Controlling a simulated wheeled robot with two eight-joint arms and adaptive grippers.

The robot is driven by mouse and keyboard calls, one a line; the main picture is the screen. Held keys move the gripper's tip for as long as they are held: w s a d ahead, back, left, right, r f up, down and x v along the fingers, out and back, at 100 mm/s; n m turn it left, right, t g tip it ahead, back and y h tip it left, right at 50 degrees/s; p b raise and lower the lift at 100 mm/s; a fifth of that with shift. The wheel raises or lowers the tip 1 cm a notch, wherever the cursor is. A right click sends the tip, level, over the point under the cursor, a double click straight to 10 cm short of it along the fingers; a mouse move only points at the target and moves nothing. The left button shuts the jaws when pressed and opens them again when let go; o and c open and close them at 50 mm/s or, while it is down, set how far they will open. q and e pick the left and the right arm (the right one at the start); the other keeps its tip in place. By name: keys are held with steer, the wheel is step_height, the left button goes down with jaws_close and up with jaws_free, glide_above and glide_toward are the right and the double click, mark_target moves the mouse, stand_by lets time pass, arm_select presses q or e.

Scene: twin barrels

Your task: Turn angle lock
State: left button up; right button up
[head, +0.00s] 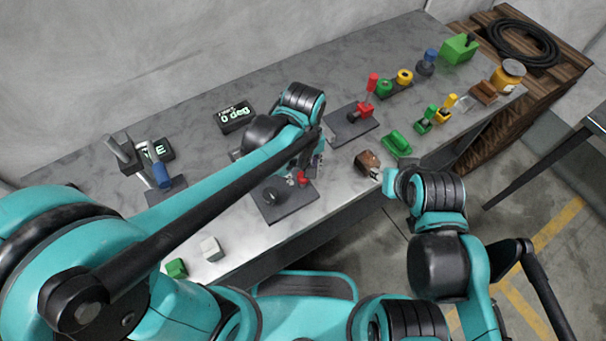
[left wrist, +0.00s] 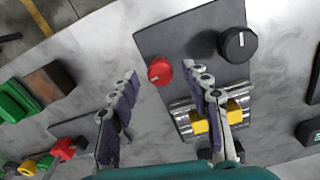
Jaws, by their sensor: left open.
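A dark plate (head: 290,207) lies near the table's front edge. It carries a black round knob (head: 270,195) and a small red knob (head: 303,178). In the left wrist view, the red knob (left wrist: 160,70) shows between my open left fingertips (left wrist: 161,76), and the black knob (left wrist: 238,45) stands to its right. A silver railed part with a yellow block (left wrist: 229,116) is partly behind one finger. My left gripper (head: 311,168) is over the plate and partly hidden by my arm. A black display (head: 235,116) behind reads 0 deg. My right gripper (head: 378,175) is small and unclear.
A brown block (head: 367,159) sits by my right gripper. A red lever on a dark plate (head: 353,124) stands behind it, with green and yellow items further right. A blue-knobbed lever unit (head: 163,177) is at left. White (head: 210,248) and green (head: 176,268) blocks lie front left.

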arm_select(q)
steer(key=shift+f, duration=0.5)
jaws_close()
